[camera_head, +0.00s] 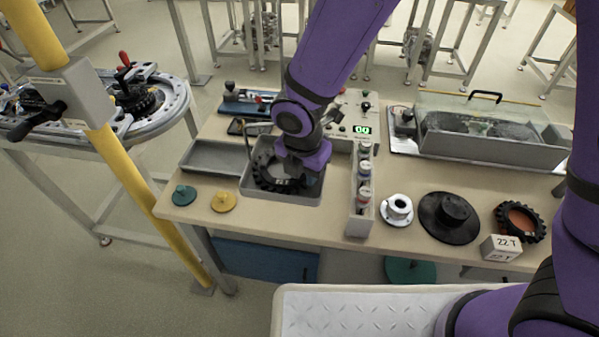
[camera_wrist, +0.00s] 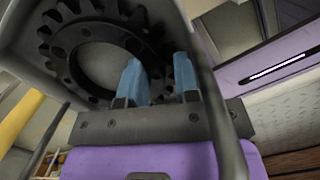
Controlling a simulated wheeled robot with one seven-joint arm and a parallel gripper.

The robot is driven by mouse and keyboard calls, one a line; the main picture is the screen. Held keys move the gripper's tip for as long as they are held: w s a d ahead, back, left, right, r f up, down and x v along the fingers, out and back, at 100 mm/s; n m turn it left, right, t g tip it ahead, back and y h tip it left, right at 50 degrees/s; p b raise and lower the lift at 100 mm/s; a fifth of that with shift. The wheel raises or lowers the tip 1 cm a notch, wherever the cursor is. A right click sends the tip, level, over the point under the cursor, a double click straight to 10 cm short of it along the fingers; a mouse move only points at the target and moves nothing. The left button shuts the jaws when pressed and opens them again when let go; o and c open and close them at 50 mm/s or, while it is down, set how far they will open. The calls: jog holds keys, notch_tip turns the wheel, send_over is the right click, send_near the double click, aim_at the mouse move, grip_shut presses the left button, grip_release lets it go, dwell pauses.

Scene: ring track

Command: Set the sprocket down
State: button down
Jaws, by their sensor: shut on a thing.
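The sprocket, a black toothed ring (camera_head: 265,172), is in or just above the grey tray (camera_head: 318,192) on the workbench. My gripper (camera_head: 292,168) reaches down into the tray at the ring's right side and hides part of it. In the wrist view the sprocket (camera_wrist: 63,52) shows large at upper left, with small holes around its band. The blue fingers of my gripper (camera_wrist: 160,80) are shut on its rim, one on each side. The grey tray wall (camera_wrist: 215,75) runs close beside the fingers. I cannot tell whether the ring touches the tray floor.
An empty shallow tray (camera_head: 215,158) adjoins on the left. A green disc (camera_head: 184,194) and a yellow disc (camera_head: 223,202) lie in front. A bottle rack (camera_head: 359,205), white flange (camera_head: 397,209), black disc (camera_head: 449,217), and another toothed ring (camera_head: 519,222) by a "22 T" block (camera_head: 501,247) stand right.

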jog(key=c, duration=1.1)
grip_release()
jog(key=shift+r, duration=0.15)
notch_tip(320, 180, up, 12)
jog(key=s, duration=0.1)
jog(key=shift+s+a, duration=0.15)
jog(key=shift+a, duration=0.15)
